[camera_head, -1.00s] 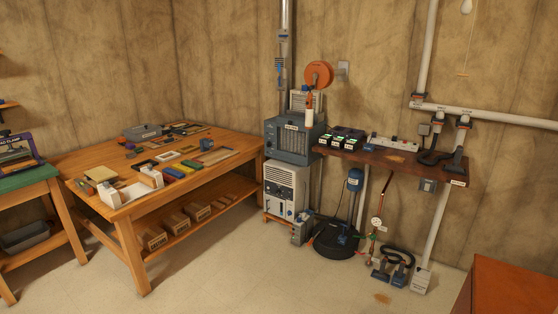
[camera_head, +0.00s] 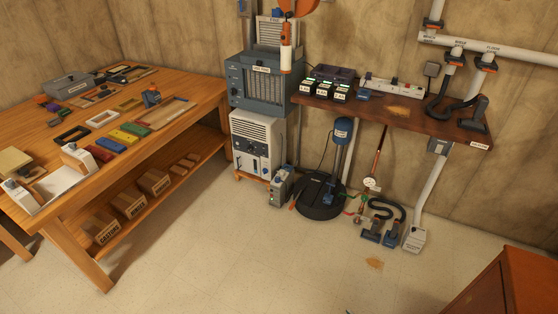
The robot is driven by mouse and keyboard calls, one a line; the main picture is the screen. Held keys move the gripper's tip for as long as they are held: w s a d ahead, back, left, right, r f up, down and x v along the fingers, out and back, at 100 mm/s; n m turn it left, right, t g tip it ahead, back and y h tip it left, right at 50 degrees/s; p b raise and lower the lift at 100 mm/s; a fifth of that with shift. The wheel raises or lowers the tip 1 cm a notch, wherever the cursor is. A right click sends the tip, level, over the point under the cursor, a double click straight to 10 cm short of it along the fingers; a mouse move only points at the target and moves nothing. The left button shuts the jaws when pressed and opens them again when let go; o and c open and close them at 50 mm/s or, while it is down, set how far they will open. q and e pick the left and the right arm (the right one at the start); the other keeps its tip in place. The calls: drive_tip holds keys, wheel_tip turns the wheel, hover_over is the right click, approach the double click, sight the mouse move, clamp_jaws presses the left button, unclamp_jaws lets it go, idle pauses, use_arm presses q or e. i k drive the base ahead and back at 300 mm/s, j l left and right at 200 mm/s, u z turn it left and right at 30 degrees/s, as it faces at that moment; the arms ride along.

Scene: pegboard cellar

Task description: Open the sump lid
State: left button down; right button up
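The sump lid (camera_head: 318,205) is a black round disc low on the floor, below the dark wood shelf. A blue-topped pump (camera_head: 342,131) on an upright post stands at it and hides part of its back. The lid looks flat and in place; its handle or edge details are too small to tell. Neither of my grippers shows clearly. A tiny blue sliver lies at the bottom edge of the picture, too small to identify.
A grey pump box (camera_head: 281,187) stands close left of the lid. Red-handled pipework with a gauge (camera_head: 369,184), black hoses and floor nozzles (camera_head: 391,236) stand to the right. The wooden workbench (camera_head: 190,108) is at left, an orange-brown cabinet (camera_head: 530,275) at lower right.

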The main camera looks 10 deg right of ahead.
sight(307, 187)
drive_tip(key=i+z, duration=0.25)
drive_tip(key=i, duration=0.15)
drive_tip(key=i+j+z, duration=0.55)
drive_tip(key=i, duration=0.2)
drive_tip(key=i+j+z, duration=0.25)
drive_tip(key=z, duration=0.15)
drive_tip(key=i+j+z, duration=0.6)
drive_tip(key=j, duration=0.15)
drive_tip(key=i+j+z, duration=0.15)
drive_tip(key=j, duration=0.15)
drive_tip(key=j+z, duration=0.1)
drive_tip(key=j, duration=0.2)
drive_tip(key=i+j+z, duration=0.15)
drive_tip(key=j, duration=0.2)
